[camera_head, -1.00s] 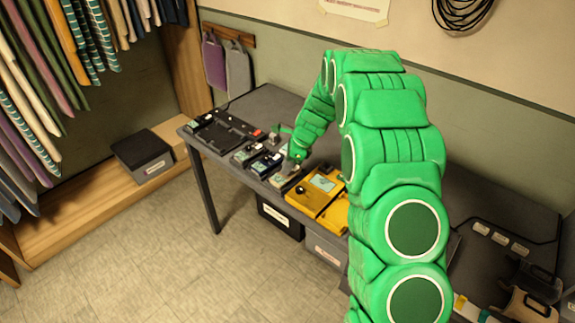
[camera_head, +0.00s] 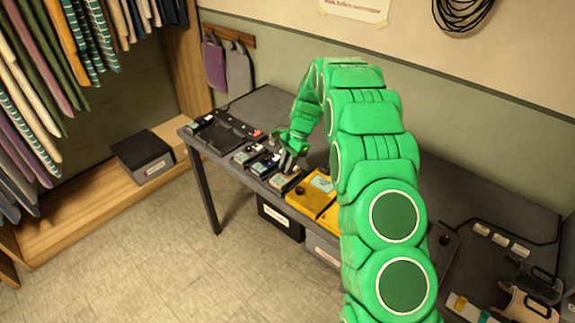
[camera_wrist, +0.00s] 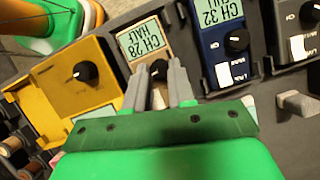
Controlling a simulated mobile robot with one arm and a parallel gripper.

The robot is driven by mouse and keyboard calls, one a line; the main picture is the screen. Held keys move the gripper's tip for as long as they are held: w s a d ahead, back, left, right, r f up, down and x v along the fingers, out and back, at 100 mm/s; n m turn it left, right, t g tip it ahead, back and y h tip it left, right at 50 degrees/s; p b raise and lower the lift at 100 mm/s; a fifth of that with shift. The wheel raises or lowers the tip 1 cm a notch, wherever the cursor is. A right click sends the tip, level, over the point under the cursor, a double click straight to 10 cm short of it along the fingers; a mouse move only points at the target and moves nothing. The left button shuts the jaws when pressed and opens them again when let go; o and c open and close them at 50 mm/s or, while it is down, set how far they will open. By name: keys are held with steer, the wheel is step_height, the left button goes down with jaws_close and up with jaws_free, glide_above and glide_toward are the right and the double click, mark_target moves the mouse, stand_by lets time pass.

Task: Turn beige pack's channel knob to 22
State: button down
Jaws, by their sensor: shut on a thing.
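The beige pack (camera_wrist: 154,32) sits in the row between a yellow pack (camera_wrist: 62,95) and a blue pack (camera_wrist: 224,14) in the wrist view. Its display (camera_wrist: 141,48) appears to read CH 28, with a second line like HALF. Its dark channel knob (camera_wrist: 158,72) shows between the two grey fingers of my gripper (camera_wrist: 158,80), which are shut on it; the fingers hide much of the knob and its pointer. In the head view my gripper (camera_head: 289,160) is down at the beige pack (camera_head: 282,183) on the table.
The blue pack's display reads CH 32, and a dark grey pack (camera_wrist: 290,20) stands beyond it. Spools (camera_wrist: 14,150) lie beside the yellow pack. In the head view, the packs stand close together along the dark table's (camera_head: 262,100) front edge.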

steer(key=n, duration=0.2)
steer(key=n+g+h, duration=0.1)
steer(key=n, duration=0.2)
steer(key=shift+w+a+n, duration=0.2)
steer(key=shift+n, duration=0.1)
steer(key=shift+g+h, duration=0.3)
steer(key=c, duration=0.9)
jaws_free()
steer(key=shift+c, duration=0.2)
steer(key=shift+r, duration=0.15)
steer(key=v, duration=0.7)
steer(key=shift+w+r, duration=0.15)
steer(key=shift+r, duration=0.05)
